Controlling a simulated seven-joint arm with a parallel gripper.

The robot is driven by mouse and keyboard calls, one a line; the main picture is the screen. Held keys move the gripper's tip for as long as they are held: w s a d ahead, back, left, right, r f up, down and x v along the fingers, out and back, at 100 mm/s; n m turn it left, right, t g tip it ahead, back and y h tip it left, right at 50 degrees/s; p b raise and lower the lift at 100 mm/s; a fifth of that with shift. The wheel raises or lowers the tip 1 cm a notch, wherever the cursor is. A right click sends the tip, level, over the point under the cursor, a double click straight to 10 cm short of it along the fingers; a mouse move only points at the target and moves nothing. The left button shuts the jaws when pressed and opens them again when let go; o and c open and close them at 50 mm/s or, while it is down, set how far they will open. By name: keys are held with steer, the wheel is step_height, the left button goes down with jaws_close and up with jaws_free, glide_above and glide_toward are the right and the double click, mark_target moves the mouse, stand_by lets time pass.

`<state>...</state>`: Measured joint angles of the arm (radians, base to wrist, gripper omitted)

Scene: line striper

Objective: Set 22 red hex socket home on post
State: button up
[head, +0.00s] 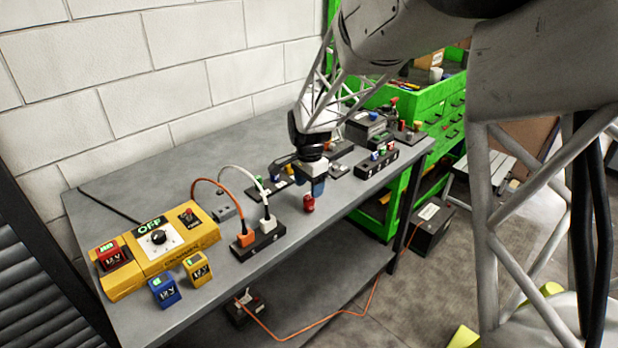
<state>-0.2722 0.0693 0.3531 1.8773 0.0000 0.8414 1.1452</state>
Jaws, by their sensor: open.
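A small red socket (309,203) stands upright on the grey workbench near its front edge. Its number is too small to read. My gripper (305,180) is open, pointing down just above and behind the red socket. One dark finger reaches left and a bluish one hangs to the right. I cannot tell whether they touch the socket. A black rack (376,163) with blue, green and red pieces lies to the right of my gripper. Another dark holder (262,188) with small coloured pieces lies behind to the left, partly hidden by my gripper. I cannot tell which post fits the red socket.
A black power strip (259,244) with orange and white plugs stands left of the socket, its cables arching up. A yellow control box (176,249) and battery blocks (164,291) are further left. A dark box (367,127) stands at the back right.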

mark_target(309, 197)
steer(key=shift+f, duration=2.6)
steer(key=c, duration=0.9)
steer(key=shift+r, duration=0.75)
steer(key=shift+r, duration=1.75)
